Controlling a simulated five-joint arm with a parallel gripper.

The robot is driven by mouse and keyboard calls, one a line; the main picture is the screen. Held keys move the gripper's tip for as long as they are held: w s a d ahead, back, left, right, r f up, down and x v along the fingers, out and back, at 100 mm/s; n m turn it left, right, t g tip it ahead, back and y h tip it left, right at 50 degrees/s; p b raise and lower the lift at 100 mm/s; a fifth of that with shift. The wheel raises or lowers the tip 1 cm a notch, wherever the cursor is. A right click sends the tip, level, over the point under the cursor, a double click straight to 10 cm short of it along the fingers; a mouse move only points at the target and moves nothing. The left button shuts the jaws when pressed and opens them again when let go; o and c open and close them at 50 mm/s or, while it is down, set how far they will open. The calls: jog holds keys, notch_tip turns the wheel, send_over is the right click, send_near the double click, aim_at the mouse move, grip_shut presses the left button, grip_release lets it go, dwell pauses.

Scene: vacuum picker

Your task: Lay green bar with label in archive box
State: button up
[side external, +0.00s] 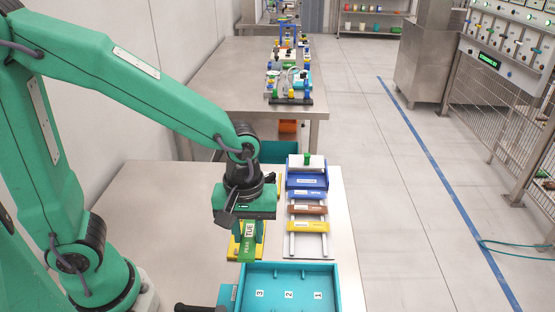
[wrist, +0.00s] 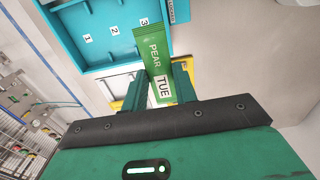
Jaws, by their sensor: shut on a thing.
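The green bar (side external: 247,246) carries a white label reading TUE and the printed word PEAR. It also shows in the wrist view (wrist: 152,51), pointing out from between my two green fingers. My gripper (side external: 242,224) is shut on the bar near its TUE end; its fingers also show in the wrist view (wrist: 160,90). A teal open box (side external: 335,290) with places marked 1, 2 and 3 lies at the front. It also shows in the wrist view (wrist: 85,66), with the bar's free end near mark 3. I cannot tell the bar's exact height.
A yellow holder (side external: 234,246) shows beneath the bar. To its right, a rack (side external: 293,246) carries blue, brown and yellow pieces, with a blue box (side external: 307,181) behind. The steel table (side external: 150,205) is clear to the left.

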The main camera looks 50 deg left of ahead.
jog(key=w+a+n, duration=0.2)
jog(key=w+n, duration=0.7)
jog(key=w, duration=0.5)
jog(key=w+a+n, duration=0.3)
jog(key=w+n, duration=0.5)
jog(key=w, duration=0.6)
jog(key=shift+w+f+n, duration=0.25)
jog(key=shift+n, duration=0.15)
jog(key=shift+a, duration=0.2)
send_over(307, 181)
notch_tip(307, 181, down, 7)
jog(key=shift+f, duration=0.1)
jog(key=shift+f, duration=1.95)
jog(key=shift+f, duration=0.1)
